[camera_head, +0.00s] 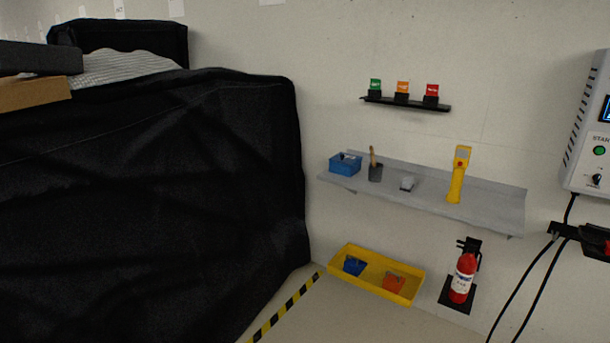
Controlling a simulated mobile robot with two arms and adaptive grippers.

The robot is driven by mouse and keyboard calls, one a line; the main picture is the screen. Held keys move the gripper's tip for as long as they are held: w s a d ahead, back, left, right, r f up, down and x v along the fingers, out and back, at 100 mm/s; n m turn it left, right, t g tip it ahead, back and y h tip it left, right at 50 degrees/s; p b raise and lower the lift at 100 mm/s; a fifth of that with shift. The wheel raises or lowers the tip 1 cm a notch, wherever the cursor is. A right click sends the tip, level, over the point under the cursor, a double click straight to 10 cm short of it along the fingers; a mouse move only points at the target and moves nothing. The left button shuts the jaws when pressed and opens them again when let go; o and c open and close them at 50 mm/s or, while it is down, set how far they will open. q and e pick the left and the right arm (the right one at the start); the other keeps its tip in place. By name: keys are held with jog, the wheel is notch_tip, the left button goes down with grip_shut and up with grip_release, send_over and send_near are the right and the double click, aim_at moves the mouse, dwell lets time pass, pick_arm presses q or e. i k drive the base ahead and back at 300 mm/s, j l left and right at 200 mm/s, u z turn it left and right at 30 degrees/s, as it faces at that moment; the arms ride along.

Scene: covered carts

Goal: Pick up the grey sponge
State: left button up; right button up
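A small light-grey block (408,183), which looks like the grey sponge, lies on the grey wall shelf (490,201). It sits near the middle of the shelf, between a dark grey cup (376,173) with a brown handle sticking up and a yellow handheld device (457,176). Its details are too small to make out. Neither of my grippers shows in the head view.
A blue bin (345,165) stands at the shelf's left end. Above is a small black shelf (420,104) with green, orange and red items. Below are a yellow tray (340,262) and a fire extinguisher (462,278). A black-covered cart (150,200) fills the left; a control box (592,130) hangs right.

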aim_at(407, 185)
jog(key=i+j+z, duration=0.1)
jog(key=i, duration=0.5)
jog(key=i+j, duration=0.2)
jog(key=i, duration=0.4)
jog(key=l+z, duration=0.05)
